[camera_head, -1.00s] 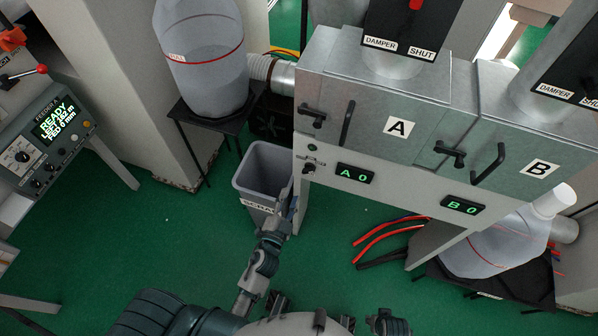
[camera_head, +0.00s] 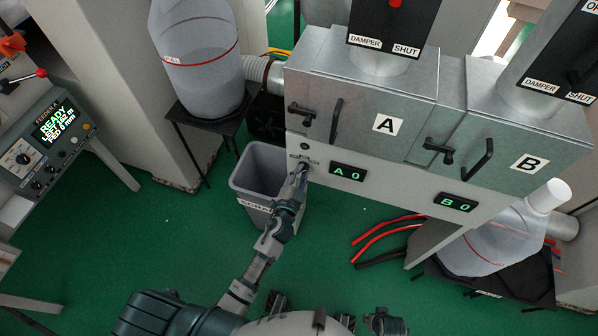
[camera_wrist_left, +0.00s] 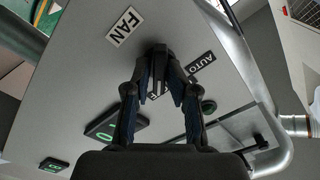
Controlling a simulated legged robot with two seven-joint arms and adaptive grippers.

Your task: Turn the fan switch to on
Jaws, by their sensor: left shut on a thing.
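The fan switch (camera_wrist_left: 158,58) is a dark knob on the grey panel, beside a FAN label (camera_wrist_left: 124,27) and an AUTO label (camera_wrist_left: 200,63). Another label behind the fingers is mostly hidden. My left gripper (camera_wrist_left: 157,84) is shut on the fan switch, one finger on each side of it. In the head view my left gripper (camera_head: 302,170) reaches the panel front below box A, left of the A 0 display (camera_head: 347,172), and hides most of the switch.
A grey bin (camera_head: 262,160) stands below and left of the panel. Boxes A (camera_head: 412,145) and B (camera_head: 505,175) have protruding black handles. A collection bag (camera_head: 200,70) on a black stand is at the left. Green floor in front is open.

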